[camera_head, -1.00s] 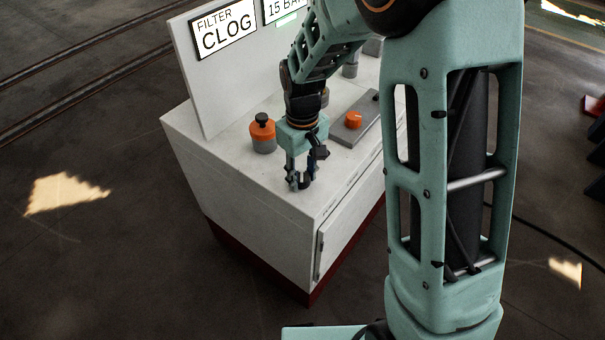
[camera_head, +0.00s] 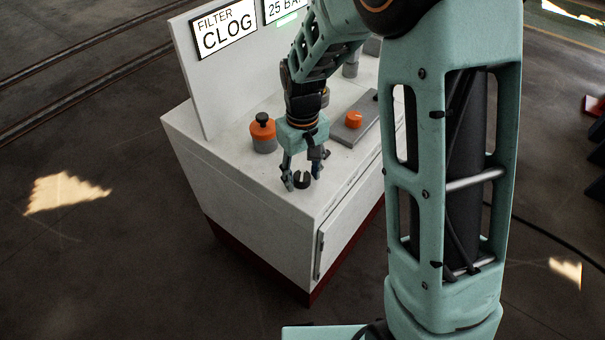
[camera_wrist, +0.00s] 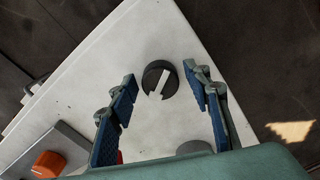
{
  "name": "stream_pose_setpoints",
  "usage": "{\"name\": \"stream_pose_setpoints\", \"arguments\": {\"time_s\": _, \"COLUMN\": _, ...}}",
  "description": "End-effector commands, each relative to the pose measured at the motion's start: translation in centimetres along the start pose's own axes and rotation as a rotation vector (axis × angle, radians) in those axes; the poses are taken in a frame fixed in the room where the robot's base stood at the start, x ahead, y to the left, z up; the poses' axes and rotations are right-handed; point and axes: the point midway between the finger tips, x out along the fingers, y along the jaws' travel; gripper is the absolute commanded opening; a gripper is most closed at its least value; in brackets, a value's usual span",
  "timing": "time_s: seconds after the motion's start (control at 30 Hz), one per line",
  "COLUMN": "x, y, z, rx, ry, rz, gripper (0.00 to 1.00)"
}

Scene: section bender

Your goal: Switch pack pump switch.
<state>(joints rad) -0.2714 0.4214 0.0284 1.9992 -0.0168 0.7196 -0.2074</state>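A dark round switch knob (camera_wrist: 152,68) with a pale bar across it stands on the white cabinet top, in the wrist view. It also shows as a small dark shape in the head view (camera_head: 302,182), near the cabinet's front corner. No label on it is legible, so I cannot confirm it is the pack pump switch. My gripper (camera_head: 303,176) is open above the knob, pointing down. In the wrist view its blue-padded fingers (camera_wrist: 163,80) lie on either side of the knob with clear gaps and hold nothing.
An orange-topped button (camera_head: 263,131) stands behind my gripper. An orange knob (camera_head: 354,119) sits on a grey plate to the right. An upright panel carries the "FILTER CLOG" display (camera_head: 225,30) and a display reading "25 BA", partly hidden (camera_head: 286,8). The cabinet top's front left is clear.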

Motion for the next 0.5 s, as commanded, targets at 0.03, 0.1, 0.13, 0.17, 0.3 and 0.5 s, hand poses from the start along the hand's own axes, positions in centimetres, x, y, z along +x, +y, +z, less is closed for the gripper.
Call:
{"name": "stream_pose_setpoints", "arguments": {"time_s": 0.03, "x": 0.0, "y": 0.0, "z": 0.0, "rx": 0.000, "ry": 0.000, "rz": 0.000, "gripper": 0.49}}
{"name": "stream_pose_setpoints", "arguments": {"time_s": 0.1, "x": 0.0, "y": 0.0, "z": 0.0, "rx": -0.001, "ry": -0.001, "rz": 0.000, "gripper": 0.49}}
{"name": "stream_pose_setpoints", "arguments": {"time_s": 0.13, "x": 0.0, "y": 0.0, "z": 0.0, "rx": -0.001, "ry": -0.001, "rz": 0.000, "gripper": 0.49}}
{"name": "stream_pose_setpoints", "arguments": {"time_s": 0.17, "x": 0.0, "y": 0.0, "z": 0.0, "rx": -0.001, "ry": -0.001, "rz": 0.000, "gripper": 0.49}}
{"name": "stream_pose_setpoints", "arguments": {"time_s": 0.3, "x": -0.2, "y": 0.0, "z": 0.0, "rx": -0.001, "ry": -0.001, "rz": 0.000, "gripper": 0.49}}
{"name": "stream_pose_setpoints", "arguments": {"time_s": 0.5, "x": -2.8, "y": 0.1, "z": -0.1, "rx": -0.001, "ry": 0.005, "rz": 0.002, "gripper": 0.49}}
